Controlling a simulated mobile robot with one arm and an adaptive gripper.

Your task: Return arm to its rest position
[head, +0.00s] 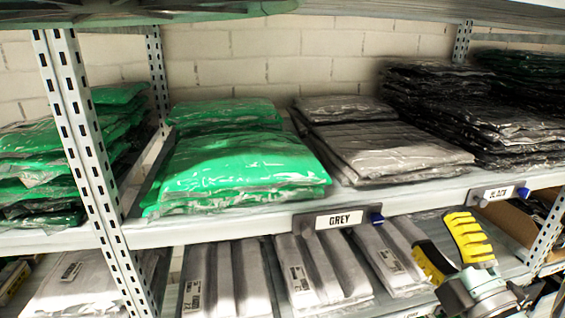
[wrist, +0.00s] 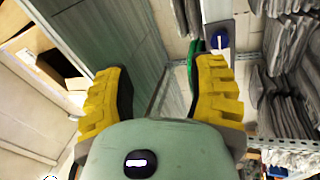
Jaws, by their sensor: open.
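My gripper (head: 452,248) shows at the lower right of the head view, in front of the lower shelf, with yellow ridged fingers. In the wrist view my gripper (wrist: 162,92) has its two yellow fingers spread wide apart with nothing between them. It touches no garment in either view.
The upper shelf (head: 240,227) holds green packs (head: 235,165), grey packs (head: 385,148) and black packs (head: 480,110). A GREY label (head: 339,219) and a second label (head: 497,193) hang on its front edge. White packs (head: 225,280) lie below. A perforated upright (head: 85,150) stands left.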

